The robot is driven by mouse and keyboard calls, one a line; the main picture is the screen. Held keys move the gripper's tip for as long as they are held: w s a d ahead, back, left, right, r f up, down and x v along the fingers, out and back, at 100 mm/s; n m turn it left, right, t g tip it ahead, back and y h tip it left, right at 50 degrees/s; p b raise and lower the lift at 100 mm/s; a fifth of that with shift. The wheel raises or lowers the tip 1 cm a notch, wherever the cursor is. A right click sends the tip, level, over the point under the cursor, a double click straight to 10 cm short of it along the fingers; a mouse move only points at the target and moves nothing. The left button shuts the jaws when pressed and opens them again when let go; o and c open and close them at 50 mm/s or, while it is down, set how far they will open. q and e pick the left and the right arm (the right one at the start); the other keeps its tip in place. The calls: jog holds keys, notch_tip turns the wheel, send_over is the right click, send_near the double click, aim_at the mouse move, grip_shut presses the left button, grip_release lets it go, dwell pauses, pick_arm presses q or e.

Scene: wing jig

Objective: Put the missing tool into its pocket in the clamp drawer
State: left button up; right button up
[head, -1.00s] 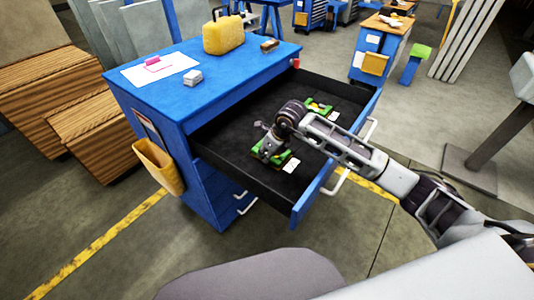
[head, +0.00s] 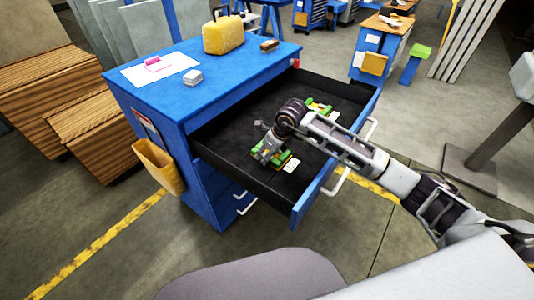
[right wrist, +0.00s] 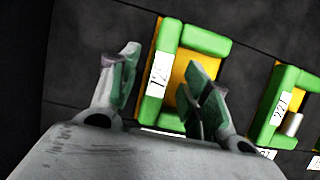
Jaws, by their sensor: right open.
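The clamp drawer (head: 240,152) is pulled out of the blue cabinet and has a dark lining. My right gripper (head: 264,148) is inside it, over the near green pocket (head: 288,162). In the right wrist view my right gripper (right wrist: 165,65) is open, its fingers apart. The green-framed pocket with an orange floor and a white label (right wrist: 158,74) lies between and beyond them; a finger hides part of its floor. A second green pocket (right wrist: 284,88) to the right holds a small silvery piece (right wrist: 293,123). I cannot make out a tool between the fingers. My left gripper is not in view.
The blue cabinet top (head: 225,77) carries a yellow case (head: 223,36), a paper sheet (head: 160,70), a grey block (head: 192,77) and a brown object (head: 269,45). More green fittings (head: 319,106) sit toward the drawer's back. The drawer's side walls flank my gripper.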

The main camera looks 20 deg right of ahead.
jog(key=v, duration=1.1)
jog(key=shift+s+r, duration=0.15)
jog(key=shift+r, duration=0.1)
jog(key=shift+r, duration=0.1)
notch_tip(320, 180, up, 10)
jog(key=p, duration=1)
dwell(0.4)
